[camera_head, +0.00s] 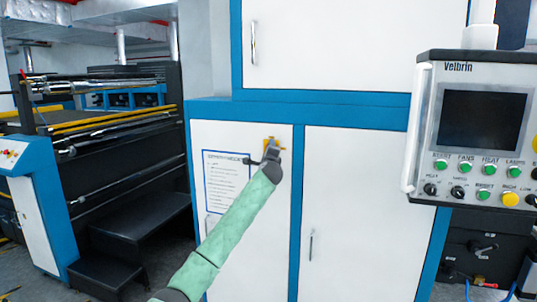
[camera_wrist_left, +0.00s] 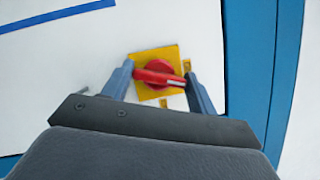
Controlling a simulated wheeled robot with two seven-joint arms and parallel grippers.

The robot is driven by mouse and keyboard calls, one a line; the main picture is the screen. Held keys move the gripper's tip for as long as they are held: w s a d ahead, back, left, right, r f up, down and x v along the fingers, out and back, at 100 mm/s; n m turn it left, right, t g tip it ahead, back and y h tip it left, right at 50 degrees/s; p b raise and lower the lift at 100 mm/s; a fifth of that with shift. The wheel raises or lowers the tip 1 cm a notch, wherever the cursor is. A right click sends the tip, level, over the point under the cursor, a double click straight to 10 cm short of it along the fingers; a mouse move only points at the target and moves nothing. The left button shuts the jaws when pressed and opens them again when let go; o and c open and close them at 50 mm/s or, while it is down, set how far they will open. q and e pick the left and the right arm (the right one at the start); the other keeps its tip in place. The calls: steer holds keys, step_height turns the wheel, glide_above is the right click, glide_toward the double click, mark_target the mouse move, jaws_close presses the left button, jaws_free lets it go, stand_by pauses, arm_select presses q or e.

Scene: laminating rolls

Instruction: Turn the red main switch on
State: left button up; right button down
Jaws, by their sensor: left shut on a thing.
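The red main switch (camera_wrist_left: 160,73) sits on a yellow square plate (camera_wrist_left: 142,56) on the white cabinet door, seen in the left wrist view. Its red handle lies nearly level, tilted slightly down to the right. My left gripper (camera_wrist_left: 158,76) is shut on the handle, one finger at each end of it. In the head view the yellow plate (camera_head: 268,141) shows just above my left gripper (camera_head: 272,150), which hides the red handle. My right gripper is not in view.
A printed notice (camera_head: 226,182) hangs left of the switch. A control panel (camera_head: 480,128) with a dark screen and several knobs stands at right. A dark roller machine (camera_head: 120,150) and steps (camera_head: 140,216) are at left. Door handles (camera_head: 311,244) stick out from the cabinet.

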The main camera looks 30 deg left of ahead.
arm_select(q)
steer(key=shift+n+g, duration=0.8)
steer(key=shift+n, duration=1.6)
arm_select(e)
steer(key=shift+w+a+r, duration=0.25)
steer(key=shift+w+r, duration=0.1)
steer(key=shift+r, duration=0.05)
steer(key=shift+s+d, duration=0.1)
arm_select(q)
steer(key=o, duration=1)
steer(key=shift+a, duration=0.1)
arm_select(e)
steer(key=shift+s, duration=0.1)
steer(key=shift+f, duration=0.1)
